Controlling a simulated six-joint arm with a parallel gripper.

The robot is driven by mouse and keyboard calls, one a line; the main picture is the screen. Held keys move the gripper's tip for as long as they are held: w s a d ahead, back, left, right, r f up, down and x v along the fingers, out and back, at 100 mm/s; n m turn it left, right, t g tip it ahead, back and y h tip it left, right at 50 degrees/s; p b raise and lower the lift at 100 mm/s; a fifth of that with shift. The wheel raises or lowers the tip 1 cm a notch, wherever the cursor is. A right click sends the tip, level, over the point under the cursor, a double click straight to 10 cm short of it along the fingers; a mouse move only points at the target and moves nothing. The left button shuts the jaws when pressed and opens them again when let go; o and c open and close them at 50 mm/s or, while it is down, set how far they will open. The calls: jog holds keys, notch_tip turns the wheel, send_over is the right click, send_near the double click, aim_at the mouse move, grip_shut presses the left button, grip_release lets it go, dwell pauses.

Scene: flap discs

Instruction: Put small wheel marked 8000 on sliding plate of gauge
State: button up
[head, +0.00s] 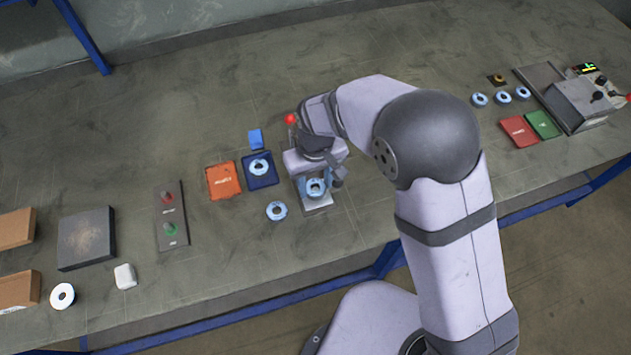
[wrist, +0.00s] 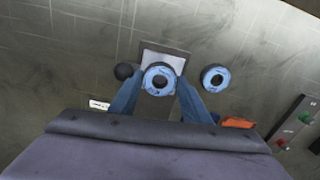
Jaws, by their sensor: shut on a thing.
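My gripper (wrist: 159,84) is shut on a small blue wheel (wrist: 158,77) with a pale ring and dark hole; the wheel also shows in the head view (head: 316,187). The wheel is over the pale sliding plate (wrist: 172,60) of the gauge, whose front edge shows in the head view (head: 318,205). I cannot tell whether wheel and plate touch. No number on the wheel is readable. My arm hides much of the gauge; a red knob (head: 291,119) shows behind it.
A loose blue wheel (head: 277,211) lies left of the gauge; another (head: 259,167) is on a dark blue tray (head: 262,183). An orange tray (head: 222,181) and button panel (head: 171,216) are farther left. Several wheels (head: 503,97) and a machine (head: 580,97) stand far right.

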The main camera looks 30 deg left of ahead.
jog(key=shift+f, duration=0.25)
jog(key=shift+f+b, duration=0.3)
jog(key=shift+b, duration=0.05)
jog(key=shift+f, duration=0.1)
dwell(0.4)
jog(key=o, duration=1.2)
